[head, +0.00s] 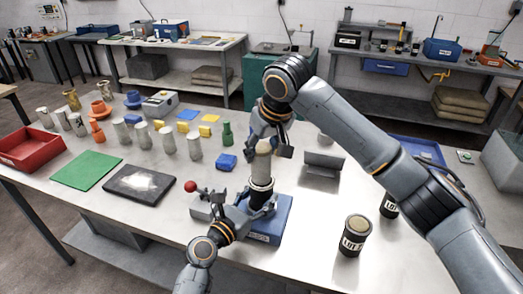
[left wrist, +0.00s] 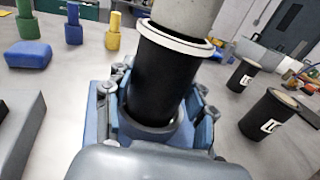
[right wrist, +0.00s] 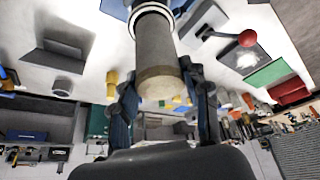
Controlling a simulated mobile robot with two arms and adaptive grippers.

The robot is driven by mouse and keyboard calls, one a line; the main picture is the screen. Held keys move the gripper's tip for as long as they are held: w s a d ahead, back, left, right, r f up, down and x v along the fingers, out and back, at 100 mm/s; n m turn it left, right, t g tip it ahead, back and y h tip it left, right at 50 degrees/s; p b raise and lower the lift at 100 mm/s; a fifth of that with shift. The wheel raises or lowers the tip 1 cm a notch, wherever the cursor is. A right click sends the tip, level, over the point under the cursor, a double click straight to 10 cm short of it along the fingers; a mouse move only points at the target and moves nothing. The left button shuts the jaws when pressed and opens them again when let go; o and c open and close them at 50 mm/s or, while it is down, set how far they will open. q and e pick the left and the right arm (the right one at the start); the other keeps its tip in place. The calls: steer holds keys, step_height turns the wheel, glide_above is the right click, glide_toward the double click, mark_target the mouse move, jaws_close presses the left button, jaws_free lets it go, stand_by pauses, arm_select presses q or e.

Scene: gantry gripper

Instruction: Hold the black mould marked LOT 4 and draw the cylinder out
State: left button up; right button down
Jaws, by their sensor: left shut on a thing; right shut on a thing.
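The black mould (head: 261,192) with a pale rim stands upright in a blue fixture (head: 270,228) on the table. Its LOT marking does not show. My left gripper (head: 257,203) is shut around the mould; in the left wrist view the fingers flank the mould (left wrist: 163,78) low down. The grey cylinder (head: 262,167) stands well out of the mould's top. My right gripper (head: 268,146) comes from above and is shut on the cylinder's upper end. In the right wrist view the fingers flank the cylinder (right wrist: 156,55); its lower end is hidden in the mould.
Two other black moulds with LOT labels, one nearer (head: 355,236), stand to the right. A grey angled block (head: 323,168) is behind them. A red ball-topped lever (head: 190,186), dark pad (head: 138,184), green mat (head: 87,170) and red tray (head: 30,150) lie left.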

steer(key=shift+r, duration=1.35)
steer(key=shift+r, duration=0.15)
steer(key=shift+r, duration=1.35)
arm_select(q)
steer(key=o, duration=1.3)
steer(key=shift+c, duration=0.2)
